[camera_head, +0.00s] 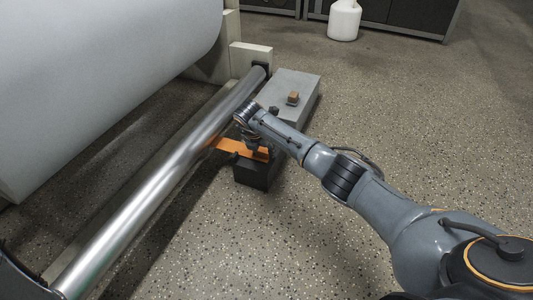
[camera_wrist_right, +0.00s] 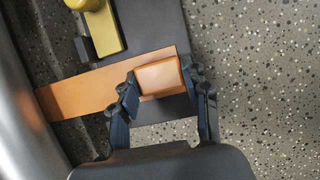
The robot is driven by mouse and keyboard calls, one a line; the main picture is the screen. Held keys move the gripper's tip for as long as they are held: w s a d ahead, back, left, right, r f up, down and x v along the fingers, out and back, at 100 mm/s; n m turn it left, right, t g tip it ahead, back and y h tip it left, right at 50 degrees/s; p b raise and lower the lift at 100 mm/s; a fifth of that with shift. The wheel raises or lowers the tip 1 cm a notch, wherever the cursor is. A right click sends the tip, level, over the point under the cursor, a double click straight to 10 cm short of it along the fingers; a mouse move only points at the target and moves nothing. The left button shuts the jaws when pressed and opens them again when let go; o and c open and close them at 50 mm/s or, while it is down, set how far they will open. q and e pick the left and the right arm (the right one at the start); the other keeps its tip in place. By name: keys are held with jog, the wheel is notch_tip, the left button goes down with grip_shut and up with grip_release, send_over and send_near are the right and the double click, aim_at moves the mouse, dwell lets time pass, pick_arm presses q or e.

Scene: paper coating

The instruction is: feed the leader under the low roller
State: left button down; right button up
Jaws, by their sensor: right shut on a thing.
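The low roller (camera_head: 150,190) is a long shiny metal cylinder running diagonally in the head view. It also fills the left edge of the wrist view (camera_wrist_right: 22,125). The leader is a flat orange strip (camera_head: 229,146), also seen in the right wrist view (camera_wrist_right: 80,90). Its far end meets the roller's near edge; I cannot tell whether it passes beneath. Its near end carries a thicker orange block (camera_wrist_right: 158,77). My right gripper (camera_head: 257,152) is shut on this block, one finger on each side, in the wrist view too (camera_wrist_right: 163,84). My left gripper is not seen.
A large white paper roll (camera_head: 90,70) hangs beyond the roller. A long grey box (camera_head: 295,84) with a small tan block (camera_head: 293,97) on top stands by the roller's far end, beneath my right gripper. A white container (camera_head: 344,20) stands at the back. The speckled floor at front is clear.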

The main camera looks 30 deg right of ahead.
jog(key=shift+w, duration=0.1)
dwell(0.3)
jog(key=shift+f, duration=0.1)
dwell(0.3)
jog(key=o, duration=1.3)
jog(key=shift+c, duration=0.2)
jog(key=v, duration=1.2)
jog(key=shift+a, duration=0.1)
